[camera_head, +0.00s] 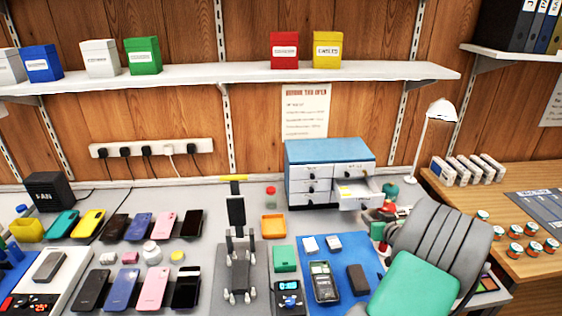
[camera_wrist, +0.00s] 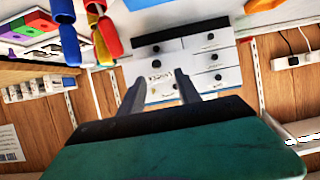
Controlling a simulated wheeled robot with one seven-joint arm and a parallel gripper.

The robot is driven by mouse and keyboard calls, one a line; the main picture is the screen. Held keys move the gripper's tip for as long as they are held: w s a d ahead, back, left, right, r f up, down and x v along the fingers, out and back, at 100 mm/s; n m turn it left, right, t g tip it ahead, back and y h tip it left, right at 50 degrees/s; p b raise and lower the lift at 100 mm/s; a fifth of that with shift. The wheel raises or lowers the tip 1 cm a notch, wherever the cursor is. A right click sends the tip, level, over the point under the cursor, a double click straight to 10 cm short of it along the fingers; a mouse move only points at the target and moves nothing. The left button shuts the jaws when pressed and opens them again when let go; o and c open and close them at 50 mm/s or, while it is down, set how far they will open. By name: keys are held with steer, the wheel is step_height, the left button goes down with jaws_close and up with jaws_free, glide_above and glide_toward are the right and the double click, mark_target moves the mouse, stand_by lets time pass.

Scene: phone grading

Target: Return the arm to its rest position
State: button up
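My gripper (camera_wrist: 159,77) shows in the wrist view as two dark fingers that stand apart with nothing between them. They point towards the white-fronted drawer cabinet (camera_wrist: 190,62), clear of it as far as I can tell. The wrist picture looks upside down. In the head view my grey and green arm fills the lower right, in front of the bench's right end. The fingers cannot be made out there.
Red, blue and yellow handles (camera_wrist: 98,30) show close by in the wrist view. A white lamp (camera_head: 438,112) stands behind my arm. A blue mat (camera_head: 340,245) with a phone and small items lies left of it. A phone stand (camera_head: 240,250) and several phones fill the bench's left.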

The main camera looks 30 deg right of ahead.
steer(key=w+a+r+n+g+y, duration=0.1)
steer(key=w+a+r+y, duration=0.15)
steer(key=a, duration=0.65)
steer(key=w+a+r+n+g+y, duration=0.1)
steer(key=w+a+n, duration=0.15)
steer(key=a, duration=0.65)
steer(key=w+a+r+n+g+y, duration=0.15)
steer(key=w+a, duration=0.25)
steer(key=a, duration=0.5)
steer(key=s+a+r+g+y, duration=0.1)
steer(key=s+a+g, duration=0.3)
steer(key=a, duration=0.8)
steer(key=s+a+g, duration=0.1)
steer(key=s+a, duration=0.9)
steer(key=s, duration=0.3)
steer(key=shift+s+a+r, duration=0.15)
steer(key=shift+s+r, duration=0.15)
steer(key=shift+r, duration=0.15)
